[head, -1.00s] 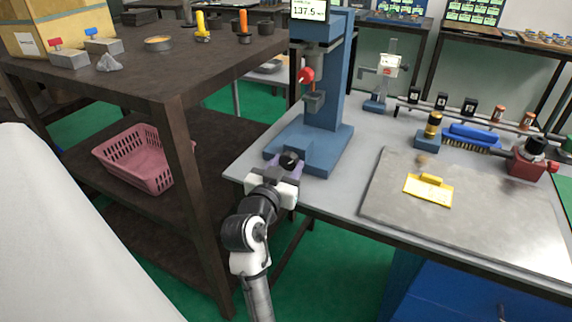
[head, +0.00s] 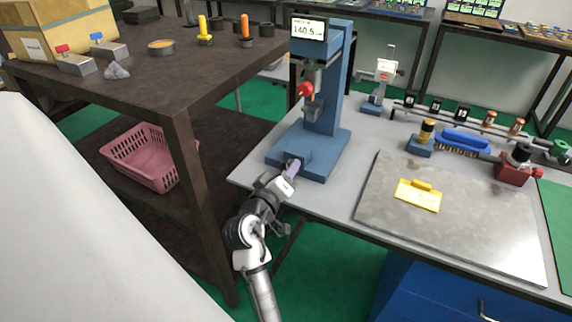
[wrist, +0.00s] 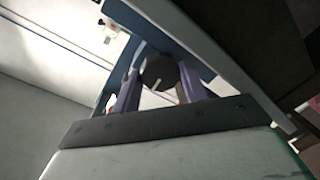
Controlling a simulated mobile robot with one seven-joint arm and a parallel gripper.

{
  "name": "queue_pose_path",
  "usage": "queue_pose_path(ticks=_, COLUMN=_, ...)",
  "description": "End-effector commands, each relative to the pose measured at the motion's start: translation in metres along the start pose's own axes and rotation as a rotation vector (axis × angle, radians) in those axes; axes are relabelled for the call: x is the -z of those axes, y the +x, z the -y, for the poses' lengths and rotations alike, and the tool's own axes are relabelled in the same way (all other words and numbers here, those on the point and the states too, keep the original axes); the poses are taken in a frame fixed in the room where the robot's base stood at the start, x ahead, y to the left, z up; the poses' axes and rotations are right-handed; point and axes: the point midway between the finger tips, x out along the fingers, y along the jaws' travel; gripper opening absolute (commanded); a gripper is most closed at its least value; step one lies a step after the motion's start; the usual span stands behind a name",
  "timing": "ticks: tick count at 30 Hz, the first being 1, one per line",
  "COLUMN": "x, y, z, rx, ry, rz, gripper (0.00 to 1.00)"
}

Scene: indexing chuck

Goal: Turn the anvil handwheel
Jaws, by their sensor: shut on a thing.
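The blue bench tester (head: 322,85) stands on the grey bench, with a lit display (head: 308,29) on top that reads about 140.5. The anvil handwheel shows in the wrist view as a dark round knob (wrist: 160,71) with a light mark on its face. My gripper (wrist: 160,88) is shut on this knob, one purple finger on each side. In the head view my gripper (head: 291,168) is at the front of the tester's base and mostly hides the knob. A red knob (head: 306,90) sits higher on the tester's column.
A dark shelf (head: 150,92) with a pink basket (head: 147,158) stands to the left.

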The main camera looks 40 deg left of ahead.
Motion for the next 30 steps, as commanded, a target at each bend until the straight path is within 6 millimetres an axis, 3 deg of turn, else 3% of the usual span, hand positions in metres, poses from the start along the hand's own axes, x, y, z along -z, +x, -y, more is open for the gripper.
queue_pose_path(ticks=15, x=0.0026, y=-0.0002, z=-0.0013, rx=-0.003, ry=-0.456, rz=0.044, gripper=0.2)
queue_pose_path(ticks=30, x=0.0016, y=-0.0001, z=0.0013, rx=-0.006, ry=-0.661, rz=0.061, gripper=0.2)
